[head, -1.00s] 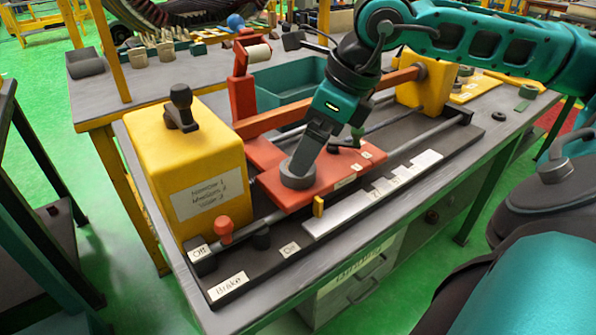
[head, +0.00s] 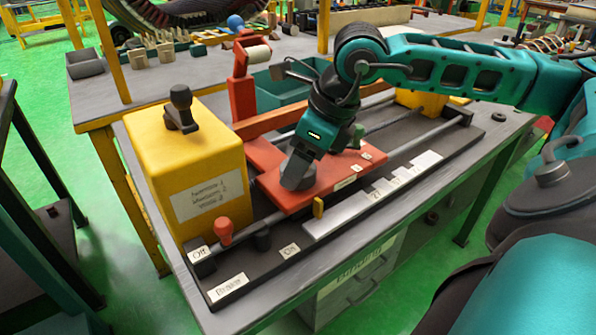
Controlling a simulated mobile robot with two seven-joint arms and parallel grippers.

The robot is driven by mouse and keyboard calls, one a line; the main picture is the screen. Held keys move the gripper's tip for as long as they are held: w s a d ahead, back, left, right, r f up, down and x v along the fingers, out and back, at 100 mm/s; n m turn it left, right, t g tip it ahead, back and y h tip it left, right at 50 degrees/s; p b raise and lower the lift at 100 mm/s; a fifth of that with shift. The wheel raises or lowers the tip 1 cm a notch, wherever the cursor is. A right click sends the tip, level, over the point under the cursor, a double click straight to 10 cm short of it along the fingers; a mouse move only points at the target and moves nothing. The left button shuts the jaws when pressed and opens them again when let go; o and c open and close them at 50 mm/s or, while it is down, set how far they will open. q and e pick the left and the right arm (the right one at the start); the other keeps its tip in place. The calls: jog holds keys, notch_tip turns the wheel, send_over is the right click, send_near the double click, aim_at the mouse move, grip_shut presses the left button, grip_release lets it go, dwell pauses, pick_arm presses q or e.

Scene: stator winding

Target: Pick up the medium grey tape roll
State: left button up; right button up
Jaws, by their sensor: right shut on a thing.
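The grey tape roll (head: 296,180) is at the left front part of the red carriage plate (head: 328,194). It looks tilted, and I cannot tell whether its lower edge still touches the plate. My right gripper (head: 303,163) reaches down from above and is shut on the roll. The fingers and wrist hide part of the roll. My left gripper is not in view.
A yellow box (head: 207,190) with a black lever stands left of the plate. A red upright (head: 241,92) and a teal bin (head: 283,88) are behind it. A red-knobbed lever (head: 225,232) and a yellow tab (head: 318,207) are in front.

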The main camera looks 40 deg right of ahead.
jog(key=c, duration=0.4)
jog(key=shift+r, duration=0.1)
